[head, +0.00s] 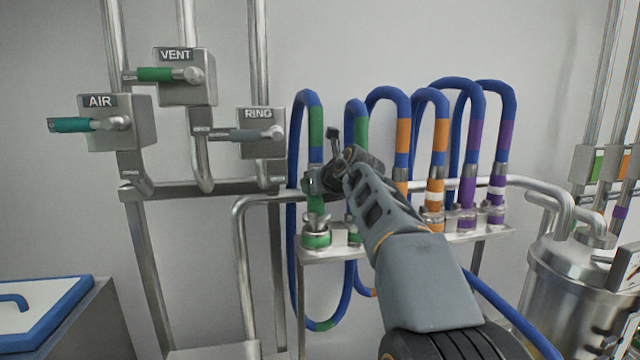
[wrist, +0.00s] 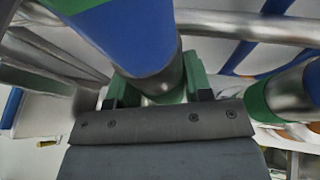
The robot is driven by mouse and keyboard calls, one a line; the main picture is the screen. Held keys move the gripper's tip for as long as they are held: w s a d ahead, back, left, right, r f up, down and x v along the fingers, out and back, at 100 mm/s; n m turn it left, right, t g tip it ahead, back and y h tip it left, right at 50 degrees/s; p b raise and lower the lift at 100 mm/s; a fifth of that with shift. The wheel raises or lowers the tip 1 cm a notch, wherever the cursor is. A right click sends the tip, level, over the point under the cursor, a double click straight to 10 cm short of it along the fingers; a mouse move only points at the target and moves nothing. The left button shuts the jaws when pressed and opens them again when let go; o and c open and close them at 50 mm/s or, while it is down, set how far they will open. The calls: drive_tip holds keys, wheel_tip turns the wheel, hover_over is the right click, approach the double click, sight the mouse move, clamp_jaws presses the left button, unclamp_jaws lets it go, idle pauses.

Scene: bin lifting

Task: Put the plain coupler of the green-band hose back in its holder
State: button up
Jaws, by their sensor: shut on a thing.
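The green-band hose (head: 316,130) is blue with a green band and hangs in a loop at the left end of the hose row. My gripper (head: 322,182) is shut on its metal coupler (wrist: 155,82), which stands between the jaws (wrist: 160,95) in the wrist view. The coupler is upright above a holder with a green ring (head: 317,240) at the rack's left end. My fingers hide much of it, and I cannot tell whether it is seated. A second green-band hose (head: 357,122) stands just right, its lower part partly behind my gripper. No white ring shows on the held coupler.
Orange-band hoses (head: 403,132) and purple-band hoses (head: 503,135) stand farther right on the rack shelf (head: 322,257). A bent steel pipe (head: 240,235) runs close on the left and behind. AIR, VENT and RING valves (head: 120,135) are at the upper left. A steel vessel (head: 570,290) stands at the right.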

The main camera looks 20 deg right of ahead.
drive_tip(key=shift+f+b, duration=0.3)
drive_tip(key=shift+f, duration=0.8)
idle(1.6)
drive_tip(key=o, duration=1.3)
drive_tip(key=shift+c, duration=0.2)
drive_tip(key=shift+f, duration=0.1)
drive_tip(key=a+b+v, duration=0.1)
drive_tip(key=b+v, duration=0.1)
drive_tip(key=v, duration=1.1)
drive_tip(key=shift+s+d+r+b, duration=0.25)
drive_tip(key=shift+s+d+b, duration=0.05)
drive_tip(key=shift+s+d, duration=0.15)
